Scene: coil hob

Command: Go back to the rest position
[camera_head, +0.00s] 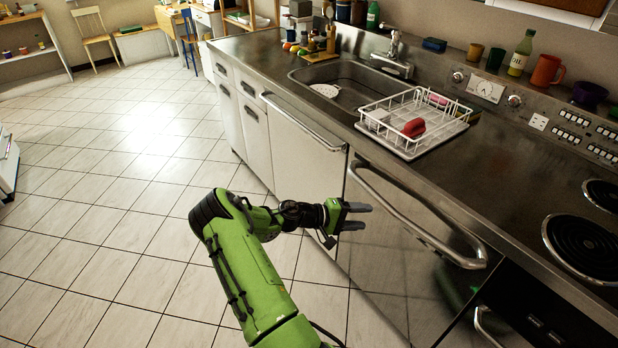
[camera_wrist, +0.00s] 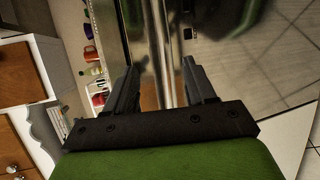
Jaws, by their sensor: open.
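My gripper (camera_head: 360,217) is at the end of my green arm, in front of the metal cabinet fronts below the counter. Its two dark fingers point right and are apart, with nothing held. In the wrist view my gripper (camera_wrist: 160,85) shows both fingers spread, with a shiny metal edge visible between them. I cannot tell how close the fingers are to that metal surface.
A curved oven-door handle (camera_head: 415,228) and a straight handle (camera_head: 300,122) stick out near my gripper. Above are a dish rack (camera_head: 400,140) with a red item, a sink (camera_head: 350,85) and coil burners (camera_head: 585,248). The tiled floor (camera_head: 110,150) at left is clear.

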